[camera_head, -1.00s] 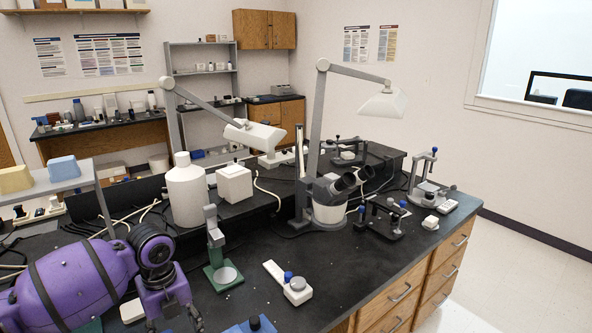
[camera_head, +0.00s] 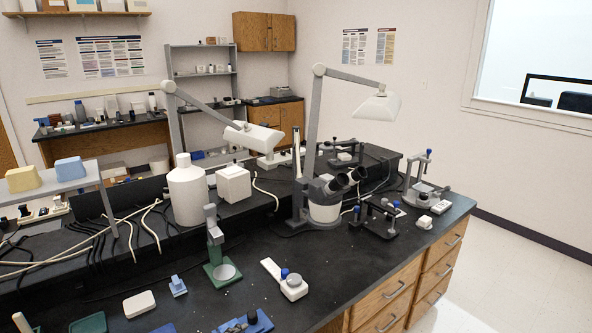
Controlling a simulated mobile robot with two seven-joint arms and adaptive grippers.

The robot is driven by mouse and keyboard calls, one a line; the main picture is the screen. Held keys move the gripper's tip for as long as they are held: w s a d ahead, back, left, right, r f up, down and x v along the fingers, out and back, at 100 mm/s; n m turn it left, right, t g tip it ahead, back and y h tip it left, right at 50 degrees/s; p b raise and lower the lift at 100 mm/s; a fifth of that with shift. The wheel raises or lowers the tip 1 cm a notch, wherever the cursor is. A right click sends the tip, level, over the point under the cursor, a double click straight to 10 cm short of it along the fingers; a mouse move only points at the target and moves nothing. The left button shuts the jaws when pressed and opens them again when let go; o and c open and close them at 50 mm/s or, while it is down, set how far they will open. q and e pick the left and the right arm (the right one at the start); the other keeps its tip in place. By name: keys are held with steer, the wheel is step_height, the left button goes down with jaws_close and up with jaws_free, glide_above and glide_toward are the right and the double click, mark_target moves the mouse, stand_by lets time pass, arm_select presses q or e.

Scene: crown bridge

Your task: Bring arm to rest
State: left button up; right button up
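The task names no object apart from my arm. Neither gripper shows in the head view now. The black bench (camera_head: 250,272) in front of me carries a green-based stand (camera_head: 221,270), a white device with a blue knob (camera_head: 288,282), a white block (camera_head: 139,304) and a small light-blue piece (camera_head: 178,286).
A microscope (camera_head: 322,200) and two lamps (camera_head: 376,107) stand farther back on the bench. Blue items (camera_head: 245,322) lie at the front edge. A grey shelf (camera_head: 62,184) is at the left.

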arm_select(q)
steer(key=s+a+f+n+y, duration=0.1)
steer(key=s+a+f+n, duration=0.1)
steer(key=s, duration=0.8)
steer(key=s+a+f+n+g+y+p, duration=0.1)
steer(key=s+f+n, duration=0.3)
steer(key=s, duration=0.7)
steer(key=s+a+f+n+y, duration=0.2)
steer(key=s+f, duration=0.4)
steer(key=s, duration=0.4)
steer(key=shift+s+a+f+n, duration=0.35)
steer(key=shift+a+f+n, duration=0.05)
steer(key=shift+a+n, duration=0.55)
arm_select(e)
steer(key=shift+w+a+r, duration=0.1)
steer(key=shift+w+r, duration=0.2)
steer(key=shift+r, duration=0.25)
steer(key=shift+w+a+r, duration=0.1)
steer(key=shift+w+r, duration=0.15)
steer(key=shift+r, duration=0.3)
